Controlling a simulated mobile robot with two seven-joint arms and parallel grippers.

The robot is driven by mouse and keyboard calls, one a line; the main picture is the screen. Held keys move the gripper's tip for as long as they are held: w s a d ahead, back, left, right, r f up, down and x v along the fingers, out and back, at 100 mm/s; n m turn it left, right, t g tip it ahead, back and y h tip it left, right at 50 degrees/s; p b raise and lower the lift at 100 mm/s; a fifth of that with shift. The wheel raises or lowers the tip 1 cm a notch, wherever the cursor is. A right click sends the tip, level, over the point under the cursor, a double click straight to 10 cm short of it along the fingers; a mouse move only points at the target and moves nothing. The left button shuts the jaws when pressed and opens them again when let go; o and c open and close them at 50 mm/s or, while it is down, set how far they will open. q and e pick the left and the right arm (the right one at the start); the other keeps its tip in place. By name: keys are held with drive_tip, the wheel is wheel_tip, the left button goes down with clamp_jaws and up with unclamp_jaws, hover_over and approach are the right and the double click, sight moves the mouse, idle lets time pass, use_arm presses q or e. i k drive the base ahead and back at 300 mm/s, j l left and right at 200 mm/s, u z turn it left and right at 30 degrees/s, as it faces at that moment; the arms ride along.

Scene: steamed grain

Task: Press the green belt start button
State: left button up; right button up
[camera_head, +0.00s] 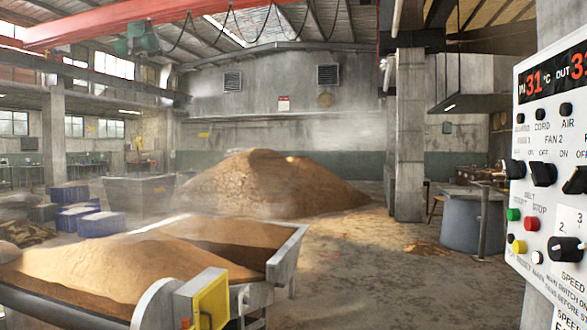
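The green belt start button (514,215) is a small green cap at the left edge of the white control panel (545,190) on the right of the head view. The word BELT is printed above it. A red stop button (531,224) sits just to its right and slightly lower. A yellow button (519,246) is below it. The panel is seen at a slant and is cut off by the right picture edge. Neither of my grippers shows in this view.
Black rotary switches (543,174) sit above the buttons, and a speed knob (565,249) is at lower right. A metal trough of grain (120,265) with a yellow end plate (211,301) fills the lower left. Open floor (380,270) lies between trough and panel.

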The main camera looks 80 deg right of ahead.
sight(512, 214)
drive_tip(key=z, duration=4.05)
